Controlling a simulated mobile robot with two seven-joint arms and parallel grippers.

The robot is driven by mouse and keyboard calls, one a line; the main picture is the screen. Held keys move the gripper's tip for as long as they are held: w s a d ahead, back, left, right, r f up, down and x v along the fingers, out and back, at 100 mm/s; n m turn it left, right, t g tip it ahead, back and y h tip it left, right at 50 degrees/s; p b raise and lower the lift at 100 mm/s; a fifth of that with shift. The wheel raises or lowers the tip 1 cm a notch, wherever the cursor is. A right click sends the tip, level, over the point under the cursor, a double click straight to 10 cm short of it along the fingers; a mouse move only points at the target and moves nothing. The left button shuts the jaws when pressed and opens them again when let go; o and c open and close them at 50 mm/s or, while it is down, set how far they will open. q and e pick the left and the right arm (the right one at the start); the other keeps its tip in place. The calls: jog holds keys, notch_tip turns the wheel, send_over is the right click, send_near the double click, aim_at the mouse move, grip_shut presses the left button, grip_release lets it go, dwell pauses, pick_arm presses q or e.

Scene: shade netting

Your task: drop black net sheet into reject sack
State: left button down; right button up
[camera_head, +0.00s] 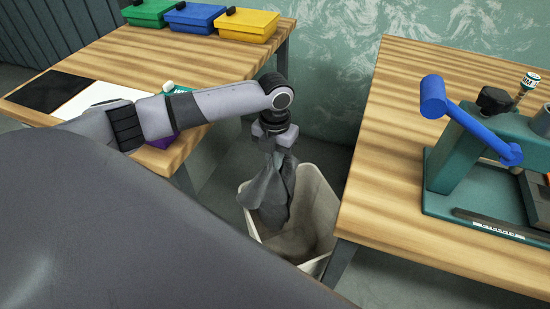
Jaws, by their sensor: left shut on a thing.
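My left gripper (274,147) points down between the two tables, shut on the black net sheet (270,195). The sheet hangs crumpled and dark grey from the fingers, and its lower part is inside the mouth of the reject sack (318,205). The sack is an off-white, open-topped container on the floor between the tables. Part of its inside is hidden by the sheet. My right gripper is not in view.
The left wooden table (130,58) holds green (148,12), blue (194,17) and yellow (246,25) boxes, a black sheet (48,91) and a white sheet (98,97). The right table (390,130) carries a teal press with a blue handle (433,96).

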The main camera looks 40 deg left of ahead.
pick_arm(q)
jog(key=shift+f, duration=0.35)
grip_release()
dwell(0.6)
jog(key=shift+r, duration=0.1)
notch_tip(320, 180, up, 5)
jog(key=p, duration=0.5)
jog(key=shift+r+p, duration=0.1)
jog(key=shift+p, duration=0.25)
